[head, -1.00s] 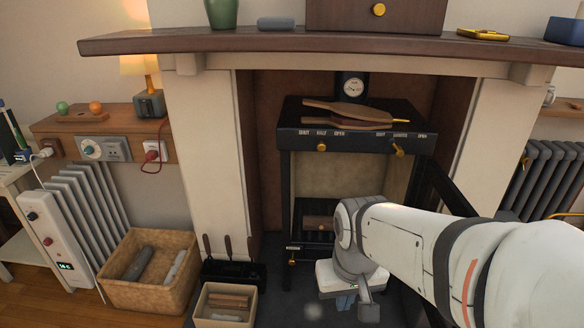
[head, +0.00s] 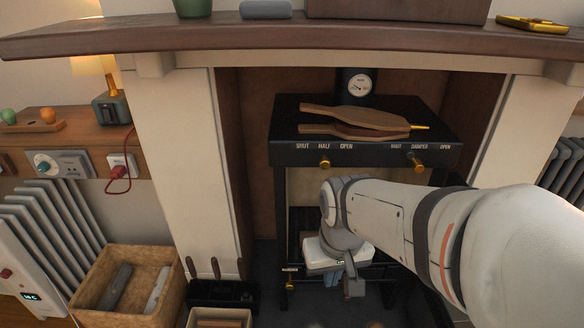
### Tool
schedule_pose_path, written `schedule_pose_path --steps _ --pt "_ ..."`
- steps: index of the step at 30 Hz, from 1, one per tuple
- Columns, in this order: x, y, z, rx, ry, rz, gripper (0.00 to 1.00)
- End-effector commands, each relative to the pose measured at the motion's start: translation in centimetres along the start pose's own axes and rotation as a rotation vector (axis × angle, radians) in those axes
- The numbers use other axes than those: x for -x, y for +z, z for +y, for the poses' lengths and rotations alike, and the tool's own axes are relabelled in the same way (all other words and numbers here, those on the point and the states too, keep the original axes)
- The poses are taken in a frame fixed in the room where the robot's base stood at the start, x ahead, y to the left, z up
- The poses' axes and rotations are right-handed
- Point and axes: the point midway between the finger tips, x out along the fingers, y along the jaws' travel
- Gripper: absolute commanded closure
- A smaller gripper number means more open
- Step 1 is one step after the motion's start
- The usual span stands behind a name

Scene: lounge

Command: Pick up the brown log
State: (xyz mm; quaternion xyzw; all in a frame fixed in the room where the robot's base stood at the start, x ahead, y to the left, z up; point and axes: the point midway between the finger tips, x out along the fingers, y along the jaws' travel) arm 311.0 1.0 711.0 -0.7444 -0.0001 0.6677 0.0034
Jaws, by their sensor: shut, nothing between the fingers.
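A brown log (head: 219,323) shows in a small pale box at the bottom edge of the head view, mostly cut off by the frame. The brown log seen earlier inside the stove is now hidden behind my arm. My gripper (head: 332,281) is shut and empty. It hangs in front of the lower part of the black stove (head: 284,230), right of and higher in the picture than the box. Its fingertips are small and partly hidden by my wrist.
A wicker basket (head: 82,283) with dark and pale grey pieces stands at the left. A black tool holder (head: 224,295) stands beside it. Bellows (head: 350,116) lie on the stove top. The mantel shelf (head: 300,41) runs above, with a white pillar (head: 186,170) at the left.

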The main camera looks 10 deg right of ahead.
Motion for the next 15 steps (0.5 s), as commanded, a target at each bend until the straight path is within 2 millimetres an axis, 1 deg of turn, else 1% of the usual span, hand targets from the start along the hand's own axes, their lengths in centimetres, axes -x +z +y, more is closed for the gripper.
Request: schedule_pose_path --steps 2,5,8,9,10,12,14,15 --pt "-1.0 -1.0 -0.2 -0.008 -0.012 0.019 1.0" --pt "-3.2 -3.5 -0.7 -0.036 -0.037 0.075 1.0" --pt "-6.4 -6.8 -1.4 -0.089 -0.062 0.159 1.0" --pt "-7.8 -8.2 -1.5 -0.115 -0.068 0.198 1.0" --pt "-8.8 -9.1 -1.6 -0.135 -0.071 0.227 1.0" --pt "-11.2 -11.2 -1.4 -0.186 -0.069 0.297 1.0" --pt "-13.2 -12.6 -1.1 -0.228 -0.056 0.358 1.0" --pt "-14.5 -13.5 -0.8 -0.254 -0.045 0.398 1.0"
